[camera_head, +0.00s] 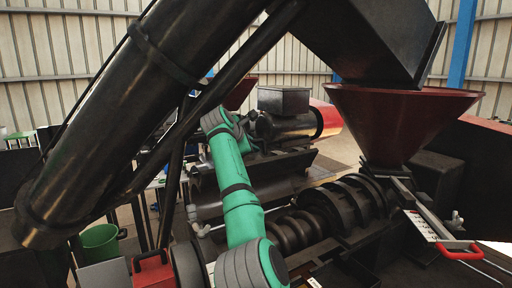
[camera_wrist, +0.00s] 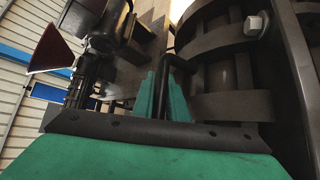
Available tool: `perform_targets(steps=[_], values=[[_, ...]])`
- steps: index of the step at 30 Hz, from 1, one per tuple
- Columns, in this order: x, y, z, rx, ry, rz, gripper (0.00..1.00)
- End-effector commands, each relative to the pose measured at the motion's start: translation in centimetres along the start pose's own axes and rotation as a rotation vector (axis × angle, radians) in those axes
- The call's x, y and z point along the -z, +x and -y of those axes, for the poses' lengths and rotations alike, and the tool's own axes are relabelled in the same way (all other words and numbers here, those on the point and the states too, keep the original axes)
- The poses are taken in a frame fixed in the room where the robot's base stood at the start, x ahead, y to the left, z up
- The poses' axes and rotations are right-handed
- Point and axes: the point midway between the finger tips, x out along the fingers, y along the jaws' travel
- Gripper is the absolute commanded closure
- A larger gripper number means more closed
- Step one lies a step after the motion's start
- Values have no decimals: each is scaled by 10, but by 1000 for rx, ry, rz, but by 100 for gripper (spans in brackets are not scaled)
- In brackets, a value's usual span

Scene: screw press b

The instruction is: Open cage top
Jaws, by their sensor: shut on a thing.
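In the wrist view, my gripper (camera_wrist: 166,92) has its teal fingers closed around a thin black bent bar (camera_wrist: 169,75), which looks like a handle. A dark ribbed cage part (camera_wrist: 232,105) with bands and a bolt fills the right side, close beside the fingers. In the head view, the dark screw with its ring-like flights (camera_head: 318,222) lies exposed in the press. A long dark piece (camera_head: 300,186) lies behind it; I cannot tell surely whether this is the cage top. My teal arm reaches past the press, and its gripper is hidden in the head view.
A red funnel hopper (camera_head: 398,120) stands over the right end of the press. A thick black tube (camera_head: 125,120) slants across the left. A red handle (camera_head: 460,251) is at the lower right. A green bucket (camera_head: 101,243) stands on the floor at left.

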Motion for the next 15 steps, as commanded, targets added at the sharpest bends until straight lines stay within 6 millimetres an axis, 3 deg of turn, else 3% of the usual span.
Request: perform_targets(steps=[12,13,15], values=[[4,2,2,5,-2,-1,100],[4,2,2,5,-2,-1,85],[4,2,3,6,-2,-1,80]])
